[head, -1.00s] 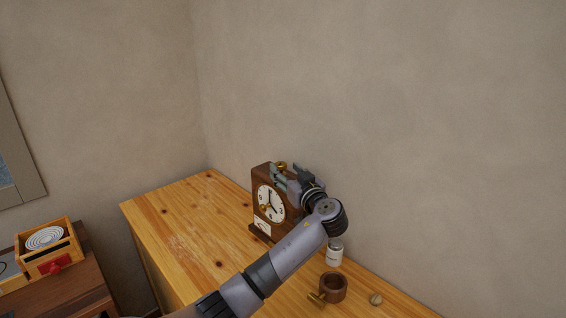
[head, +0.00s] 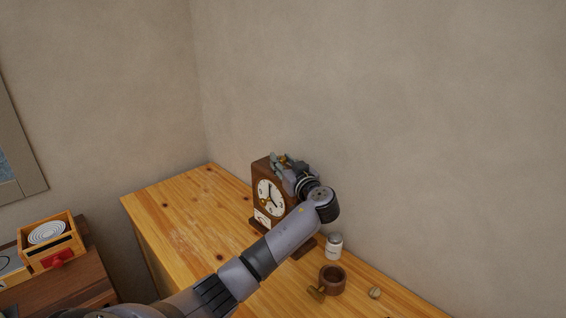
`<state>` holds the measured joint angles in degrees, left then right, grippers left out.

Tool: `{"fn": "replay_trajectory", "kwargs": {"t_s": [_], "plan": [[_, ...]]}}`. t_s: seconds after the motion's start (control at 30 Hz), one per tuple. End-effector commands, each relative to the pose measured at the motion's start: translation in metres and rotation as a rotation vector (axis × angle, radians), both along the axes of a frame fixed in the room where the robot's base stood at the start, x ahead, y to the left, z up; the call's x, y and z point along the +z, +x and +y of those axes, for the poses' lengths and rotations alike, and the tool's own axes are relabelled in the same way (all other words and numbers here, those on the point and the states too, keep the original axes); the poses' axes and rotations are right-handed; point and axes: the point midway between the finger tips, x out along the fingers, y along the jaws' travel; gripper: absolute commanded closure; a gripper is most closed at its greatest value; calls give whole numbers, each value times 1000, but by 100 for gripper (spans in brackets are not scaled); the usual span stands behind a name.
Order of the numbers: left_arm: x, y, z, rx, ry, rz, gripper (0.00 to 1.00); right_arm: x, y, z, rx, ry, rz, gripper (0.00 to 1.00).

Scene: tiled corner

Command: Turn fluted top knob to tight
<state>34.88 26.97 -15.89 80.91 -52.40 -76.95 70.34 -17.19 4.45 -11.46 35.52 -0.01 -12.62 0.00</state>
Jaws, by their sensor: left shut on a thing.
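A brown wooden clock (head: 262,176) with a white dial stands upright on the wooden worktop, near the back wall. My left arm reaches in from the lower left, and my left gripper (head: 281,160) is at the top of the clock. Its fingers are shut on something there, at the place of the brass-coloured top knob. The knob is mostly hidden by the fingers, so its fluting and turn position cannot be made out. A white label card is on the clock's lower front. My right gripper does not show.
On the worktop (head: 190,235), right of my arm, stand a small white jar (head: 334,249), a brown round cup (head: 333,283) and a small round tan piece (head: 375,293). A wooden box (head: 62,256) sits on lower furniture at left. The worktop's left part is clear.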

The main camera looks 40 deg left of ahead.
Motion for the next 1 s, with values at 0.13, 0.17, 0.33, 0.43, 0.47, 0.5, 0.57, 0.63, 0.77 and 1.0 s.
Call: {"fn": "replay_trajectory", "kwargs": {"t_s": [0.13, 0.17, 0.33, 0.43, 0.47, 0.5, 0.57, 0.63, 0.77, 1.0], "plan": [[0, 0, 0, 0, 0, 0, 89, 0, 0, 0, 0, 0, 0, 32], [0, 0, 0, 0, 0, 0, 91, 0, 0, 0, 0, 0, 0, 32], [0, 0, 0, 0, 0, 0, 99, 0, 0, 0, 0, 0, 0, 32], [-1, 0, 0, -5, 0, 1, 99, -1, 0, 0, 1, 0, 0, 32], [-1, 0, 0, -9, 0, 1, 99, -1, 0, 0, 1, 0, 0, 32], [-1, -1, 0, -15, 0, 1, 99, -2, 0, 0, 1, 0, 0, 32], [-2, -1, 0, -29, 0, 1, 99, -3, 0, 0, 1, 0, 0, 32], [-2, -2, 0, -55, -1, -1, 99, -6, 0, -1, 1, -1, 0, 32], [-3, -3, 1, -127, 1, 0, 99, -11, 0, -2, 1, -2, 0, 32], [-2, -6, 3, -328, 1, -1, 99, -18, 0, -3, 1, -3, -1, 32]]}}
